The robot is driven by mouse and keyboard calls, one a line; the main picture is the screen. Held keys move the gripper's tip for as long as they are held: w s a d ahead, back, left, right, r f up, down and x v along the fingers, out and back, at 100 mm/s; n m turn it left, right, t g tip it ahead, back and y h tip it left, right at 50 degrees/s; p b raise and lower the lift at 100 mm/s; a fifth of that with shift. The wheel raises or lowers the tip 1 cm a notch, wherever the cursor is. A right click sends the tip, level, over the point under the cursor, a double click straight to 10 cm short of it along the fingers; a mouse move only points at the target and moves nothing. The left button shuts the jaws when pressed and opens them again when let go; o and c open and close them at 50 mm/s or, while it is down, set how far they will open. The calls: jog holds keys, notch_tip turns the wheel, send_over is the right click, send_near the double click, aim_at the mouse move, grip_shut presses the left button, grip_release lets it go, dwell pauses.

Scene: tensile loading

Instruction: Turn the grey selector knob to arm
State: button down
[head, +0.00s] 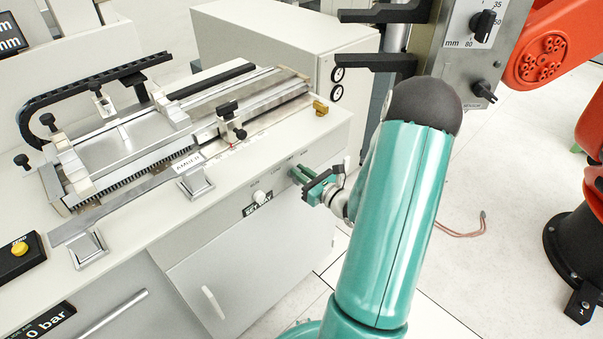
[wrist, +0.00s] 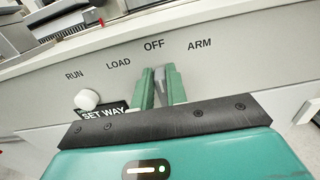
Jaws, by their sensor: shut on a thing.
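The grey selector knob (wrist: 159,88) is on the light front panel (wrist: 270,65), below the printed word OFF. Labels RUN, LOAD, OFF and ARM run in an arc above it, with ARM at the right. My gripper (wrist: 160,85) has its two green fingers on either side of the knob, shut on it. The knob's narrow grey edge shows between the fingers and lies roughly in line with OFF; the rest is hidden. In the head view my gripper (head: 299,176) meets the bench's front panel, and the knob cannot be made out there.
A white round knob (wrist: 86,99) and a black SET WAY label (wrist: 104,113) sit left of my fingers. Above the panel is the benchtop with a metal slide fixture (head: 140,140). A grey column with black knobs (head: 483,45) and an orange robot arm (head: 545,60) stand right.

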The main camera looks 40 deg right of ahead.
jog(key=shift+m, duration=0.3)
jog(key=m, duration=0.2)
jog(key=d+m, duration=0.1)
jog(key=m, duration=0.1)
jog(key=shift+f, duration=0.15)
jog(key=shift+d+f+m, duration=0.15)
jog(key=shift+d+m, duration=0.05)
jog(key=shift+m, duration=0.85)
jog(key=shift+d+f+m, duration=0.1)
jog(key=shift+d+m, duration=0.1)
jog(key=shift+m, duration=0.85)
jog(key=c, duration=1.4)
grip_release()
jog(key=s, duration=1.3)
jog(key=shift+s+d, duration=0.2)
jog(key=shift+s, duration=0.2)
